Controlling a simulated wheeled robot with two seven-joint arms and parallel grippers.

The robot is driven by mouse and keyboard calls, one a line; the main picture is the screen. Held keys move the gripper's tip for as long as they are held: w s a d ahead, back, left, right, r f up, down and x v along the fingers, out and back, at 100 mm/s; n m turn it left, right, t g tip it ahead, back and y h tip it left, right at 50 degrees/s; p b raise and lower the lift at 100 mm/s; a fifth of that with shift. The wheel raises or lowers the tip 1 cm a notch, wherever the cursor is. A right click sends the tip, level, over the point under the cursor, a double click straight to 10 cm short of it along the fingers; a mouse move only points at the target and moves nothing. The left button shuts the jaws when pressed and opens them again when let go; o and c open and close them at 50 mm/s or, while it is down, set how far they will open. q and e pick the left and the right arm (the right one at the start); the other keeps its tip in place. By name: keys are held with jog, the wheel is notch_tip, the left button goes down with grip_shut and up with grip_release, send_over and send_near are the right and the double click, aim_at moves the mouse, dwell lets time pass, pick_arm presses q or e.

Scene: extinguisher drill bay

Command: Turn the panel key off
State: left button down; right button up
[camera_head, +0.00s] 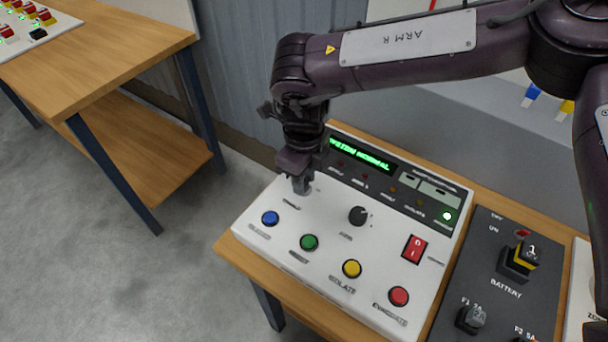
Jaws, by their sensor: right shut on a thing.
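The white control panel (325,222) lies on a wooden bench in the middle of the camera_head view. My right gripper (301,188) reaches down from above to the panel's upper left part. It is shut on the panel key, which stands at a labelled spot there. The fingers hide most of the key, so I cannot tell which way it is turned. A green text display (361,154) and a green lamp (447,216) are lit on the panel's dark strip. My left gripper is not in view.
Close by on the panel are a black knob (357,215), a blue button (270,218), a green button (309,242), a yellow button (352,268), a red button (398,295) and a red rocker switch (414,249). A dark battery panel (485,262) adjoins right. Another wooden table (105,60) stands left.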

jog(key=o, duration=1)
jog(key=shift+r+b, duration=0.65)
jog(key=shift+r, duration=3.3)
